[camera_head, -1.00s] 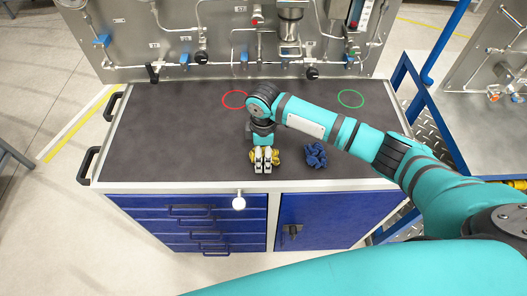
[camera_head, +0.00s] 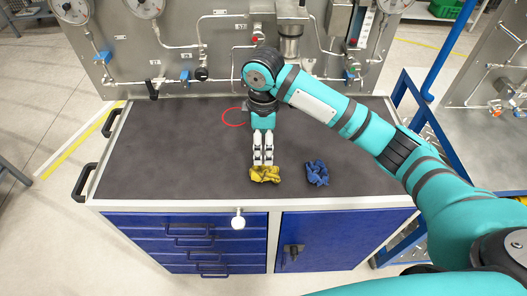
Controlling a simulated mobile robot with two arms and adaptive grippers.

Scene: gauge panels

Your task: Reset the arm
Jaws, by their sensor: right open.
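My right arm reaches in from the right over the workbench. My right gripper (camera_head: 263,160) points down, open, just behind and above a crumpled yellow cloth-like thing (camera_head: 265,174) near the bench's front edge. I see nothing held between its fingers. Whether the fingertips touch the yellow thing I cannot tell. A crumpled blue thing (camera_head: 317,173) lies to the right of it, clear of the gripper. My left gripper is not in view.
The dark workbench top (camera_head: 160,150) is bare on its left side. A red ring (camera_head: 233,117) marks it near the back. A gauge panel (camera_head: 150,60) with pipes and valves stands behind. Blue drawers (camera_head: 190,230) are below. A blue rail frame (camera_head: 412,90) stands at the right.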

